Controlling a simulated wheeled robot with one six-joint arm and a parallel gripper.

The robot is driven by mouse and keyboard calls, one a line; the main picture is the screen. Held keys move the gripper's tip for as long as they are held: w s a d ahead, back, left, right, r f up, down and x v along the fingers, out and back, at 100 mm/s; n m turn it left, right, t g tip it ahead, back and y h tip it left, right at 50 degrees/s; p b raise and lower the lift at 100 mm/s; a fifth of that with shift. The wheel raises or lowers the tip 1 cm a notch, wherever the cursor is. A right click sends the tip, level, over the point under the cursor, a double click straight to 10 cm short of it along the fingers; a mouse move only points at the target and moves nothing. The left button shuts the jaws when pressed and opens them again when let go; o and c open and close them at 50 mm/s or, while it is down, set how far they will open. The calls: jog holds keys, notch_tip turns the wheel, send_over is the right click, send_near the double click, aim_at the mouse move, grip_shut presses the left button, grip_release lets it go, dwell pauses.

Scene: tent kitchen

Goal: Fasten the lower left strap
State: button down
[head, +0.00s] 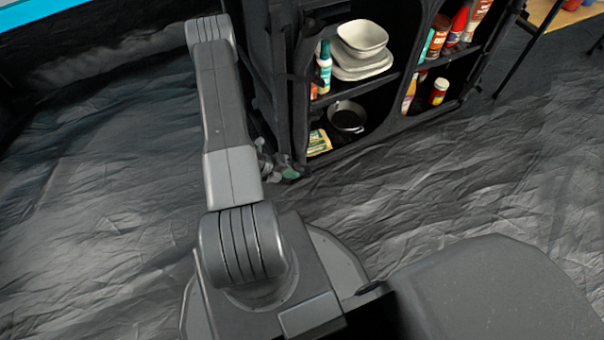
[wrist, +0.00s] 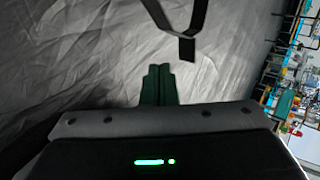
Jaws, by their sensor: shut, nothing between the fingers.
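A dark strap (wrist: 192,33) shows at the top of the wrist view, against the creased grey sheet. Two dark bands meet there in a V, with a short end hanging at the point. My gripper (wrist: 158,70) has dark green fingers pressed together, with nothing between them. The fingertips are just below and left of the strap's end in the picture, apart from it. In the head view my gripper (head: 289,173) is small and partly hidden beside the lower left corner of the black fabric cupboard (head: 300,100). I cannot make out the strap clearly in the head view.
The cupboard's shelves hold white bowls (head: 362,42), a dark pan (head: 347,117), a yellow packet (head: 318,142) and several bottles. A thin-legged table (head: 548,14) stands at the upper right. The wrinkled dark floor (head: 420,190) in front of the cupboard is clear.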

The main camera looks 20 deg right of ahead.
aim_at(308, 165)
jog(key=shift+s+d+r+b, duration=0.1)
jog(key=shift+s+d+b, duration=0.15)
jog(key=shift+d, duration=0.7)
jog(key=shift+s+d+b, duration=0.15)
jog(key=shift+d+b, duration=0.05)
jog(key=shift+d, duration=0.75)
